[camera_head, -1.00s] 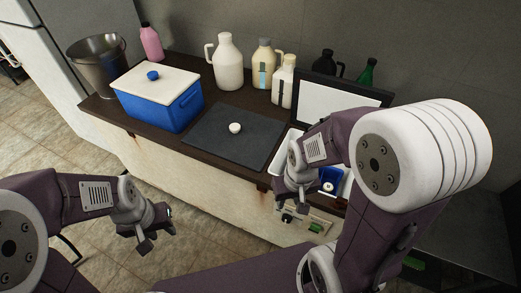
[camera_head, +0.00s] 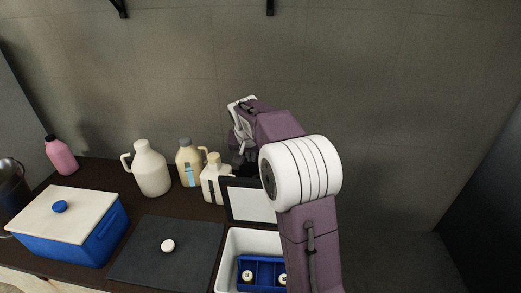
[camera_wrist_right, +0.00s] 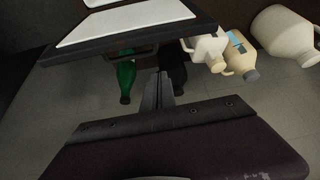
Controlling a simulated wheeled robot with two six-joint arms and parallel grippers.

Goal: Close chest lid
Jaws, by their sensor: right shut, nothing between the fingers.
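The chest is a white open box (camera_head: 227,264) at the front right of the counter. Its dark-framed lid with a white inner panel (camera_head: 252,204) stands raised at the back edge; part of it is hidden by my right arm. In the right wrist view the lid (camera_wrist_right: 130,28) crosses the top. My right gripper (camera_head: 243,141) is high behind the lid, near the wall; its fingers are hard to make out in the head view. In the right wrist view the gripper (camera_wrist_right: 161,92) is shut and empty, apart from the lid. My left gripper is out of view.
A blue tray (camera_head: 264,264) with round white pieces lies in the chest. Left are a dark mat (camera_head: 140,262), a blue cooler (camera_head: 96,250) and pale jugs (camera_head: 151,170). A green bottle (camera_wrist_right: 126,82) and a dark jug (camera_wrist_right: 176,72) stand behind the lid.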

